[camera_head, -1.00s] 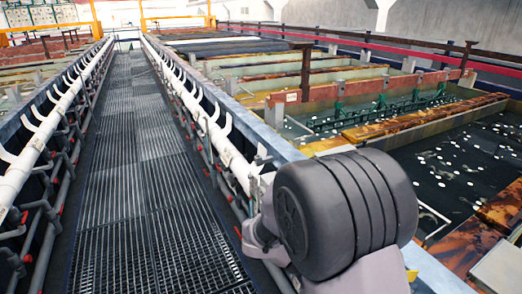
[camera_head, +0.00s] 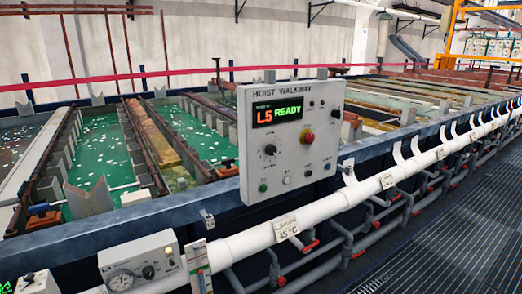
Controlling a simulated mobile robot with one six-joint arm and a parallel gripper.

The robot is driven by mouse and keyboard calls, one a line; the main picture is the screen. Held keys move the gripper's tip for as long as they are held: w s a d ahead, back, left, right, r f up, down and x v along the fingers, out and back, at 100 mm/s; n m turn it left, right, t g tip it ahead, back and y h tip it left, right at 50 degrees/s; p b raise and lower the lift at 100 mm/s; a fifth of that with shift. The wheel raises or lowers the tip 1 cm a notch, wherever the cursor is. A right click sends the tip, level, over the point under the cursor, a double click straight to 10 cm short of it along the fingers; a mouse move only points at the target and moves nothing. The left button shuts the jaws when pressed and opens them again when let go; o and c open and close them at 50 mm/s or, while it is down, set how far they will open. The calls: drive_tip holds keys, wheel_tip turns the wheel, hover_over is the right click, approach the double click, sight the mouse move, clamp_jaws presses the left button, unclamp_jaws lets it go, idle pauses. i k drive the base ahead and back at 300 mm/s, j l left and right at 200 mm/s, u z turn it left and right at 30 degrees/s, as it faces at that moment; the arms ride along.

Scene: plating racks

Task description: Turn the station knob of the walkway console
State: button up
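The walkway console (camera_head: 290,185) is a grey upright panel labelled "HOIST WALKWAY", standing at the rail in the middle of the view. My gripper is not in view.
A white pipe (camera_head: 330,207) with a "45 °C" tag runs along the tank edge in front of the console. A smaller box with a dial gauge (camera_head: 140,265) stands at lower left. Green-liquid tanks (camera_head: 90,180) lie behind. The grated walkway (camera_head: 450,250) is clear at right.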

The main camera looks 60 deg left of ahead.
sight(271, 149)
drive_tip(key=u, duration=1.8)
